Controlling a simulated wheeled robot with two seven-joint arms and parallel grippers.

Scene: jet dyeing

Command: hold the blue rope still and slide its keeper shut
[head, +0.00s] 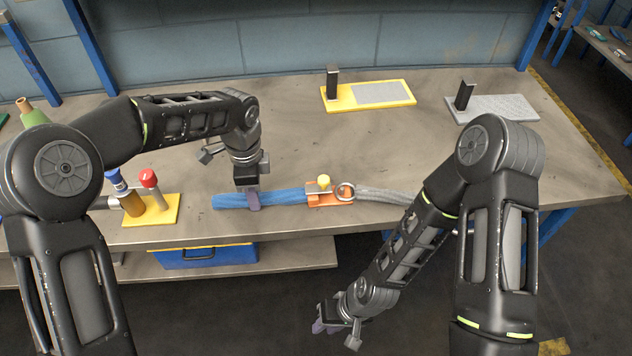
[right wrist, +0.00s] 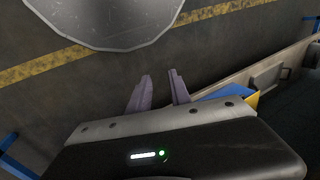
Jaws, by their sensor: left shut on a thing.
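The blue rope (head: 284,196) lies along the front of the workbench in the head view. Its right end meets an orange keeper piece (head: 325,200) with a yellow knob (head: 324,182) on top. A metal ring (head: 345,191) at the piece's right end joins a grey rope (head: 385,195). My left gripper (head: 253,203) points down and is shut on the blue rope, left of the keeper. My right gripper (head: 325,327) hangs low in front of the bench, away from the rope. In the right wrist view its two fingers (right wrist: 158,92) stand apart with nothing between them.
A yellow-framed plate (head: 340,105) and a grey plate (head: 505,107) lie at the back.

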